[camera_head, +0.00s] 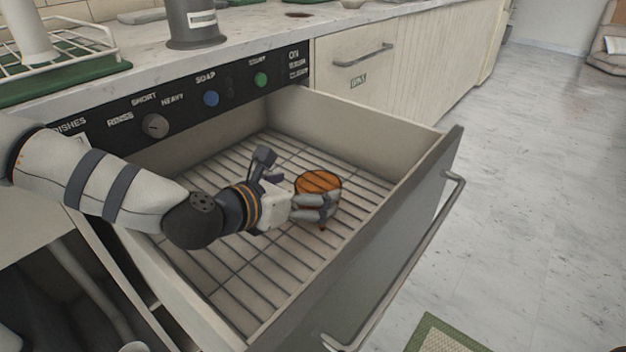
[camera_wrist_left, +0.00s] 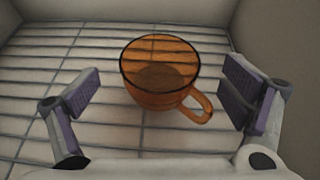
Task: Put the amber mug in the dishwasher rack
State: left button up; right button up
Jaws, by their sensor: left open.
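The amber mug (camera_head: 318,181) is see-through orange and stands upright on the wire dishwasher rack (camera_head: 225,287) inside the pulled-out drawer. In the left wrist view the mug (camera_wrist_left: 160,75) sits between the spread fingers, its handle toward the lower right. My left gripper (camera_head: 291,186) is open around the mug, with a gap on both sides in the wrist view (camera_wrist_left: 160,95). In the head view the near finger hides part of the mug's lower side. My right gripper is not in view.
The drawer front (camera_head: 400,240) with its bar handle stands out into the room, and its walls surround the rack. A control panel (camera_head: 190,95) runs behind the rack. A grey canister (camera_head: 194,22) and a white wire dish rack (camera_head: 60,50) are on the counter. Much of the wire rack is bare.

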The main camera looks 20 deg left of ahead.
pick_arm(q)
jog(key=p+v, duration=0.3)
jog(key=v, duration=0.5)
jog(key=shift+s, duration=0.15)
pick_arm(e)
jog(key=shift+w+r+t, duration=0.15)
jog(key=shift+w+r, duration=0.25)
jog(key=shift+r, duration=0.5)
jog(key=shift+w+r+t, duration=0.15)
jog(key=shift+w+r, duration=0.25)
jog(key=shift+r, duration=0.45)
pick_arm(q)
jog(key=shift+a+r, duration=0.1)
